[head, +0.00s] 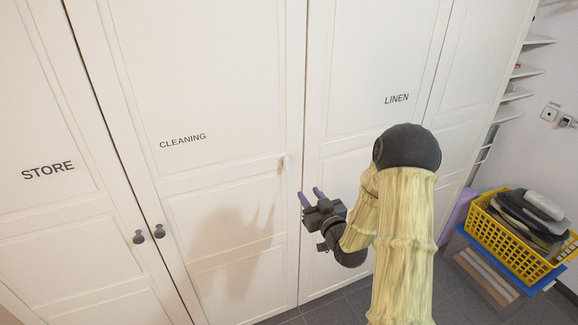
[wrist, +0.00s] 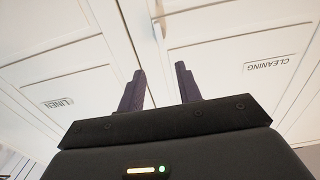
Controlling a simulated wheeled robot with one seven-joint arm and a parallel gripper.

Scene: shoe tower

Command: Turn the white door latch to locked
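The white latch (head: 284,163) is a small pale piece on the CLEANING door (head: 222,110), near that door's right edge. In the wrist view the latch (wrist: 158,28) shows near the top, close to the gap between the doors. It is too small and pale to tell which way it is turned. My gripper (head: 310,196) is below and a little right of the latch in the head view, apart from it. Its two purple fingers are spread with nothing between them, as the wrist view (wrist: 160,84) also shows.
The STORE door (head: 50,130) and LINEN door (head: 375,100) flank the CLEANING door; all look closed. Two dark knobs (head: 148,235) sit at the lower left. A yellow basket (head: 520,250) with dark and grey items stands on the right. Grey floor shows at the bottom.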

